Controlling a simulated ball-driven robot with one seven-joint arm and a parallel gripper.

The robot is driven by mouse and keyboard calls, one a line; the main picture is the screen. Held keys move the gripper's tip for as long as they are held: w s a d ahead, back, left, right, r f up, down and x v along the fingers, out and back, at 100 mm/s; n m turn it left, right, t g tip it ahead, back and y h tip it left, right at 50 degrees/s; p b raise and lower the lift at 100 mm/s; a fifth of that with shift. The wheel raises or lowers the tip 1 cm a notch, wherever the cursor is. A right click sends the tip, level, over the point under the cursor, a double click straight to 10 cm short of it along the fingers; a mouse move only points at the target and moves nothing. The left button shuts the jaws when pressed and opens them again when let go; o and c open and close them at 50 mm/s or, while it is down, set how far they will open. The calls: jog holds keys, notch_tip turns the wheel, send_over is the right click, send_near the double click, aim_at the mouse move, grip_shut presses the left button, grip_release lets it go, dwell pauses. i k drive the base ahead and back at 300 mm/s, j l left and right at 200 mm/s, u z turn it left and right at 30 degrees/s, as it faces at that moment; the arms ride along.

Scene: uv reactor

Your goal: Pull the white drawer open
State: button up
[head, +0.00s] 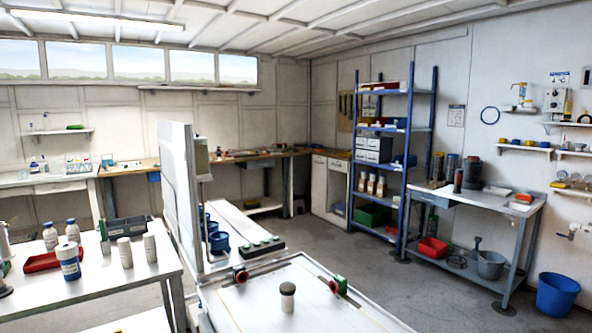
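My gripper is not in this view. Two pale fronts could be the white drawer, and I cannot tell which is meant. One is a white drawer front (60,187) under the pale bench along the left wall; it looks shut. The other is the top front of a white cabinet (337,165) at the end of the wooden worktop in the back corner; it also looks shut. Both are far off and small, and handles are hard to make out.
A white table (110,300) with bottles and a red tray stands at near left. A white upright panel (180,200) and a white-topped bench (300,285) stand in front. Blue shelving (408,150) and a grey workbench (515,207) are at right. Grey floor (345,247) is clear between.

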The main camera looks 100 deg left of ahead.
aim_at(51, 187)
jog(key=u, duration=4.6)
jog(key=i+j+u, duration=0.3)
jog(key=u, duration=0.15)
jog(key=i+j+u, duration=0.55)
jog(key=i+u, duration=0.3)
jog(key=i+j+u, duration=0.25)
jog(key=i+u, duration=0.75)
jog(key=i+z, duration=0.35)
jog(key=i, duration=0.2)
jog(key=i+j+z, duration=0.2)
jog(key=i+z, duration=0.15)
jog(key=i, duration=0.2)
jog(key=i+l+z, duration=0.2)
jog(key=i+z, duration=0.2)
jog(key=i+l+z, duration=0.15)
jog(key=i+z, duration=0.6)
jog(key=i+j+z, duration=0.1)
jog(key=i+z, duration=0.45)
jog(key=i, duration=0.75)
jog(key=i+z, duration=0.15)
jog(key=i, duration=0.75)
jog(key=j, duration=0.1)
